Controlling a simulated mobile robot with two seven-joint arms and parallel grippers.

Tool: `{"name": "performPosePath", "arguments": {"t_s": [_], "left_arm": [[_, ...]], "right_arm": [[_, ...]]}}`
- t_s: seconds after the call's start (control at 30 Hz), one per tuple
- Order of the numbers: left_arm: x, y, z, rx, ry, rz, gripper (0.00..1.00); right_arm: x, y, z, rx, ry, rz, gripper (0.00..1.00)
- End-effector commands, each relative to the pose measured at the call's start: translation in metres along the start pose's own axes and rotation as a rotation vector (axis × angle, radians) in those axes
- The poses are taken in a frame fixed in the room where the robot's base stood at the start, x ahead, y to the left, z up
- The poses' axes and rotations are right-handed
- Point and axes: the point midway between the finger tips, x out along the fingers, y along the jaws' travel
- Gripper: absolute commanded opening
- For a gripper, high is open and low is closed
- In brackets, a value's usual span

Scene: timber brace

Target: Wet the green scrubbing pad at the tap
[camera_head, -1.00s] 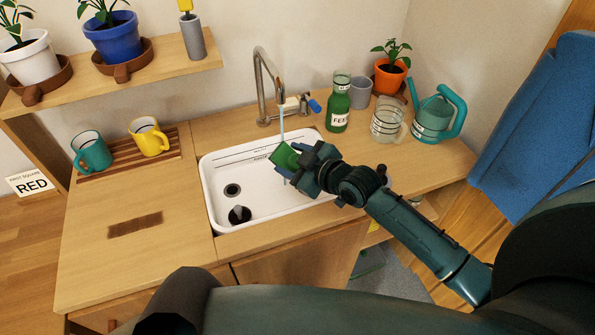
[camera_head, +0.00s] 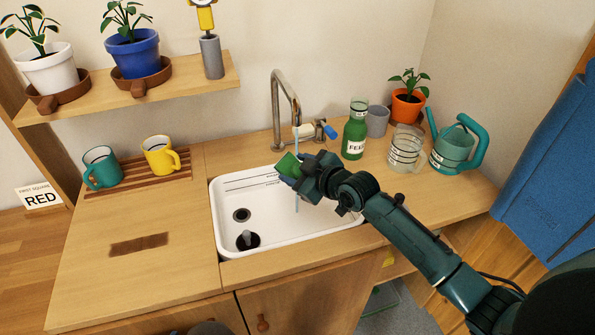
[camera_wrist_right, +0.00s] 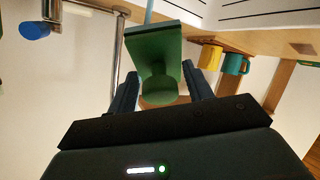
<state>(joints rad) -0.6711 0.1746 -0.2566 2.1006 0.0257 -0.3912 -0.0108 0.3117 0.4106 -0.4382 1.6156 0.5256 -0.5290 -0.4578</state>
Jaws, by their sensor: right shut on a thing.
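The green scrubbing pad (camera_head: 288,165) is in my right gripper (camera_head: 301,178), held above the sink (camera_head: 222,225). In the right wrist view the pad (camera_wrist_right: 155,48) shows a flat face with a round grip between the two fingers (camera_wrist_right: 158,92). The metal tap (camera_head: 276,110) stands behind the sink, with a blue-ended lever (camera_head: 329,131) at its right. A thin stream of water runs from the spout down to the pad and shows again below the gripper. In the wrist view the stream meets the pad's edge. My left gripper is not in view.
A green bottle (camera_head: 355,130), grey cup (camera_head: 377,121), glass jug (camera_head: 405,150) and teal watering can (camera_head: 455,148) stand right of the tap. Teal (camera_head: 101,168) and yellow (camera_head: 159,156) mugs sit on a slatted rack at left. The counter's front left is mostly clear.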

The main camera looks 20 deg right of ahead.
Motion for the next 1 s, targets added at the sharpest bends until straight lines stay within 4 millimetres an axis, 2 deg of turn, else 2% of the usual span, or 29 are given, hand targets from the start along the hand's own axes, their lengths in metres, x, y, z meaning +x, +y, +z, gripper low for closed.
{"name": "performPosePath", "arguments": {"t_s": [0.37, 1.0], "left_arm": [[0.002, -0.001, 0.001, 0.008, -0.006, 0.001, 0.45], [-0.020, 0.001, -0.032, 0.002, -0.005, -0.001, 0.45]], "right_arm": [[-0.001, 0.000, -0.001, 0.000, 0.001, 0.000, 0.33], [-0.045, -0.023, 0.006, 0.000, -0.002, -0.001, 0.33]]}}
